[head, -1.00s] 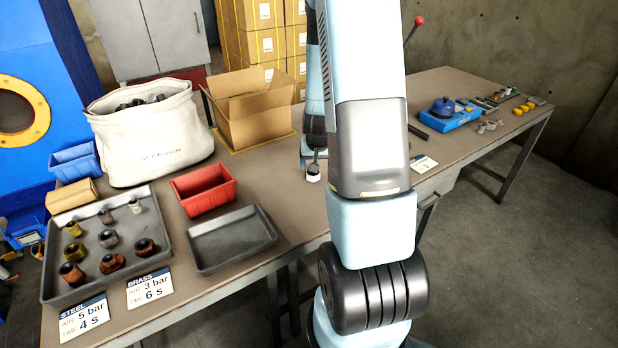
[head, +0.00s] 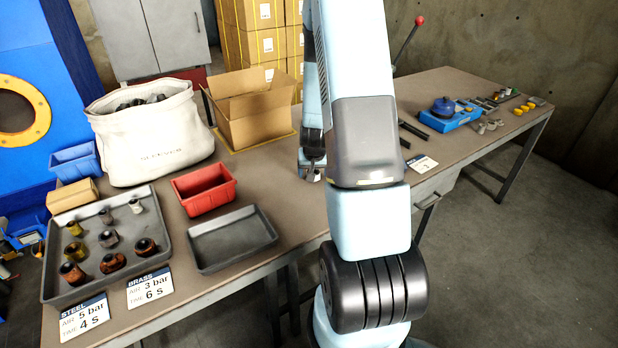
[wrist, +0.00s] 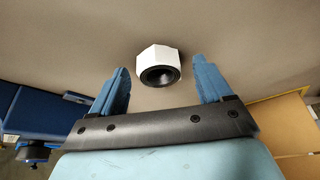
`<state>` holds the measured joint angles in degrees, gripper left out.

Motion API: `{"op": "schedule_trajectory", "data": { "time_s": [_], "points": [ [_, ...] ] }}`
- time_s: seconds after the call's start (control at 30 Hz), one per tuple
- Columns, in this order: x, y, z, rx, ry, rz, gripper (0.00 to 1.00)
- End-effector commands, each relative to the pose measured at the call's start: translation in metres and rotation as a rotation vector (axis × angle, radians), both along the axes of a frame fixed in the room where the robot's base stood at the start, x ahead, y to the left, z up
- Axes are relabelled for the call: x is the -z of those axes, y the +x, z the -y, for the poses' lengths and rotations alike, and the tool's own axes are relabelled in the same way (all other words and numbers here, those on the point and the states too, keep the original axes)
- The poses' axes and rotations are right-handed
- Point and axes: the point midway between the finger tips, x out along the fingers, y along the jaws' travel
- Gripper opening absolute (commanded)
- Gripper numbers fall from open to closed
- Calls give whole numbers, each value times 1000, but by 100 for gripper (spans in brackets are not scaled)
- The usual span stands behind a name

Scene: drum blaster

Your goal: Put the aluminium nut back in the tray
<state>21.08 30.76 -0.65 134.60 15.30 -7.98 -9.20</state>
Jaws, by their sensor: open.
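The aluminium nut (wrist: 158,62), a pale hexagonal piece with a dark round bore, rests on the bench surface in the wrist view. My gripper (wrist: 160,80) is open, with a blue finger on either side of the nut's line and the nut apart from both. In the head view my gripper (head: 312,172) is low over the bench and mostly hides the nut. A large grey tray (head: 182,255) at the left holds several steel, brass and rusty fittings. A smaller shallow grey tray (head: 232,240) beside it is empty.
A red bin (head: 204,190), a white sack (head: 150,140) of parts and an open cardboard box (head: 250,112) stand left of my gripper. Label cards lie at the front edge. A blue device (head: 448,115) and small parts sit at the right.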

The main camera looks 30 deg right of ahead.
Motion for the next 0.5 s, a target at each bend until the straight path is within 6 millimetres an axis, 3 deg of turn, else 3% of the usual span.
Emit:
{"op": "schedule_trajectory", "data": {
  "time_s": [0.1, 0.5],
  "points": [
    [0, 0, 0, 0, 0, 0, 78],
    [0, 0, 1, 1, 0, 0, 39]
  ]
}}
